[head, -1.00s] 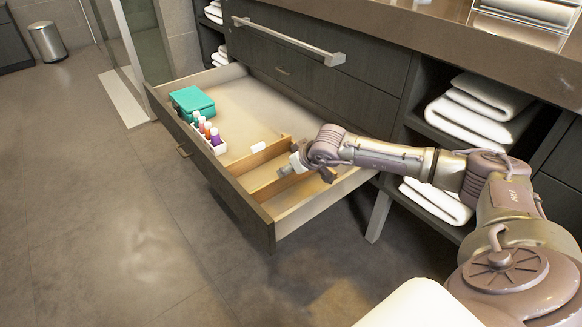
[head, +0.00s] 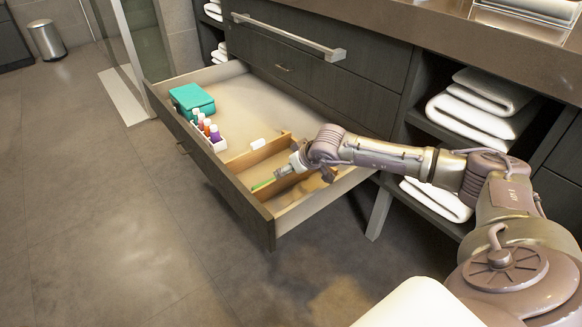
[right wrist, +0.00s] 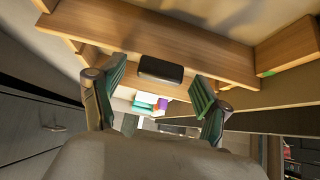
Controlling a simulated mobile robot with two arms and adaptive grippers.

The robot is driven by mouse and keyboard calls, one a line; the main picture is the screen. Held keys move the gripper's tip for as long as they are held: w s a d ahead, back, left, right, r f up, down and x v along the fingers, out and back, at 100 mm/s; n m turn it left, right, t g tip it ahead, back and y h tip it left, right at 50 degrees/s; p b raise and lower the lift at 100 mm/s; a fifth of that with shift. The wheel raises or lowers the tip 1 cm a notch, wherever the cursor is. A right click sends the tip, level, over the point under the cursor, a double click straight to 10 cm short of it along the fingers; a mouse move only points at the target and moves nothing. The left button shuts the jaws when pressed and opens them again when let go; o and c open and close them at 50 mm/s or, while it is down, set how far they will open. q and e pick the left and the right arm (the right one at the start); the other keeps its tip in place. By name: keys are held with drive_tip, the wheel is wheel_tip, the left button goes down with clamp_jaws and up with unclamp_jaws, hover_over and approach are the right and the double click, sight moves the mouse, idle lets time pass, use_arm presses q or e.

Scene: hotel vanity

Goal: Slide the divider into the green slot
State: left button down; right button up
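The wooden divider (head: 258,154) stands across the near part of the open drawer, with a small pale block (head: 258,143) at its far side. A green strip (head: 263,184), apparently the slot, shows on the near side of the divider. In the right wrist view, a wooden board (right wrist: 110,30) spans the top, with a dark block (right wrist: 161,70) in front of it. A bit of green (right wrist: 275,71) shows at right. My right gripper (head: 292,162) is low over the drawer's near right part; its fingers (right wrist: 157,78) are apart, with gaps beside the dark block. My left gripper is out of view.
The drawer (head: 225,187) also holds a teal box (head: 191,100) and a white tray (head: 217,145) with several small bottles, left of the divider. Its middle floor is clear. Shelves with folded towels (head: 470,122) stand behind my right arm.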

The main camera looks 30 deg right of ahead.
drive_tip(key=v, duration=1.2)
idle(0.6)
